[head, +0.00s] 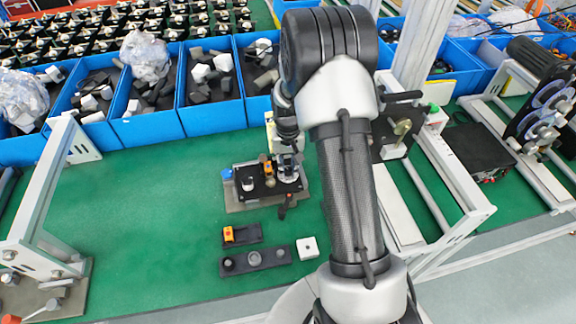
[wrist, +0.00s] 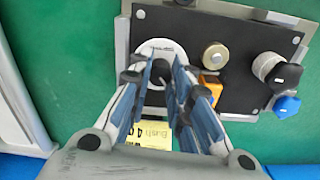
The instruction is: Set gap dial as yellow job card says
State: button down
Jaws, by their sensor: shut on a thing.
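The dial is a white disc (wrist: 160,48) with a dark knob, on a black panel (wrist: 215,25). In the head view it is the pale disc (head: 289,176) at the right of the panel. My gripper (wrist: 161,75) is over it, its fingers closed on the knob. The fingers hide most of the knob and its pointer. The yellow job card (wrist: 153,136) shows partly behind the fingers in the wrist view. Its writing is upside down and partly covered, so I cannot read the setting.
Blue bins (head: 150,124) stand behind. Dark trays (head: 256,261) and a white block (head: 307,248) lie in front.

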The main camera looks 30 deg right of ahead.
aim_at(288, 169)
jog(key=shift+n, duration=0.5)
jog(key=n, duration=0.2)
jog(key=shift+n+p, duration=0.7)
jog(key=shift+n, duration=1.9)
jog(key=c, duration=1.4)
grip_release()
jog(key=shift+c, duration=0.2)
jog(key=shift+r, duration=0.1)
notch_tip(288, 169, up, 12)
